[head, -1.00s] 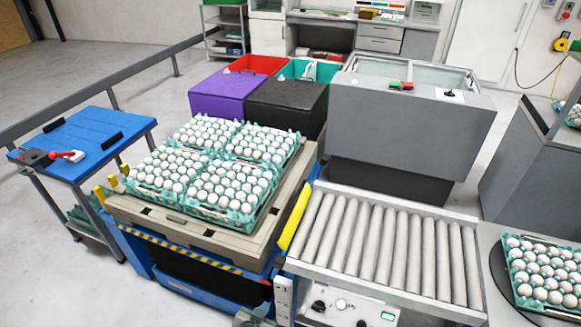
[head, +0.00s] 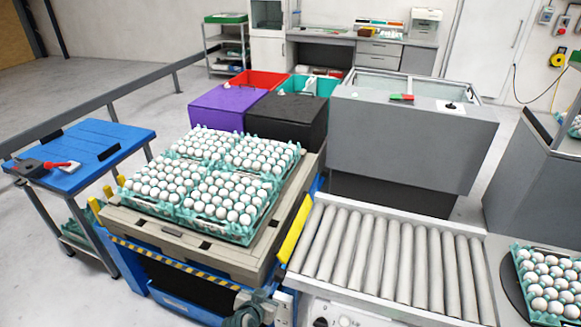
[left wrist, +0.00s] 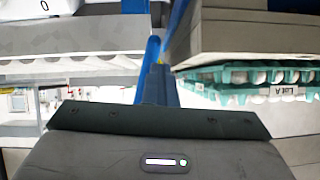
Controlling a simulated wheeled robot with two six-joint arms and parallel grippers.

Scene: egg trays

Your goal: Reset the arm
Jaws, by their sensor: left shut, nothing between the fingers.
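My left gripper (head: 262,302) shows at the bottom edge of the head view, in front of the lift table and left of the roller conveyor. It is shut and empty, apart from the egg trays. In the left wrist view its dark body fills the bottom. Several teal egg trays (head: 205,233) full of white eggs stand together on a beige pallet (head: 140,223). A tray edge (left wrist: 228,76) with a "Lot A" label shows at right in the left wrist view. My right gripper is not in view.
A roller conveyor (head: 390,262) with a yellow side guard (head: 295,230) is right of the pallet. Another egg tray (head: 522,290) stands at the far right. A blue-topped cart (head: 85,150) is at left. Purple and black boxes (head: 285,115) and a grey machine (head: 410,140) stand behind.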

